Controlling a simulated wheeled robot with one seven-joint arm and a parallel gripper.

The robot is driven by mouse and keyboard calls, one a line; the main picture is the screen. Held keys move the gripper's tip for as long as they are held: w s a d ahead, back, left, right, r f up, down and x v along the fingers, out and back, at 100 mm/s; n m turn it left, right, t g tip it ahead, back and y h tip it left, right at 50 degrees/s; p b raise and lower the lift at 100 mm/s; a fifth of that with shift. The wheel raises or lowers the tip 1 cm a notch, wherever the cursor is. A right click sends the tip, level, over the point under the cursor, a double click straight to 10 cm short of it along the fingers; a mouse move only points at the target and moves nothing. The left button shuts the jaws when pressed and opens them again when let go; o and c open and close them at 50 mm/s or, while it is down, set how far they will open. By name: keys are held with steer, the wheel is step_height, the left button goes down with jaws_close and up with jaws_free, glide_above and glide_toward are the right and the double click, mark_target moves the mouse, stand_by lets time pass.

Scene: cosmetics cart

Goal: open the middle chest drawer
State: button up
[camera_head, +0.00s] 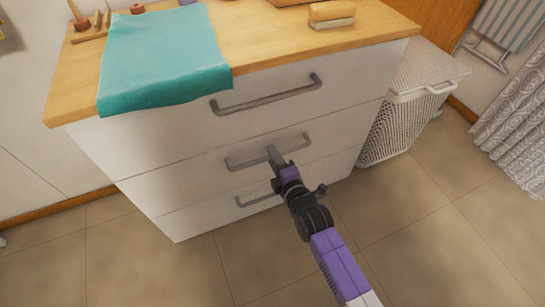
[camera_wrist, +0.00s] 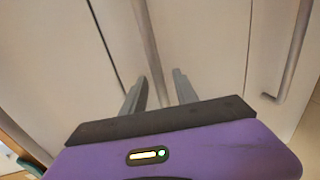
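The white chest has three drawers with grey bar handles. The middle drawer (camera_head: 195,183) looks closed, its front flush with the others. Its handle (camera_head: 240,163) runs across the front, and my gripper (camera_head: 275,154) is at the middle of this bar. In the wrist view the bar (camera_wrist: 148,42) runs down between the two fingers of my gripper (camera_wrist: 160,88). The fingers are apart, with a gap visible beside the bar. Part of the middle drawer is hidden by my arm.
The top drawer handle (camera_head: 267,98) is above my gripper and the bottom drawer handle (camera_head: 258,199) below it. A teal cloth (camera_head: 165,60) hangs over the wooden top's edge. A white wicker hamper (camera_head: 398,118) stands right of the chest. The tiled floor (camera_head: 430,235) in front is clear.

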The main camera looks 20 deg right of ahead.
steer(key=shift+w+f, duration=0.1)
steer(key=shift+w, duration=0.5)
jaws_close()
stand_by(1.1)
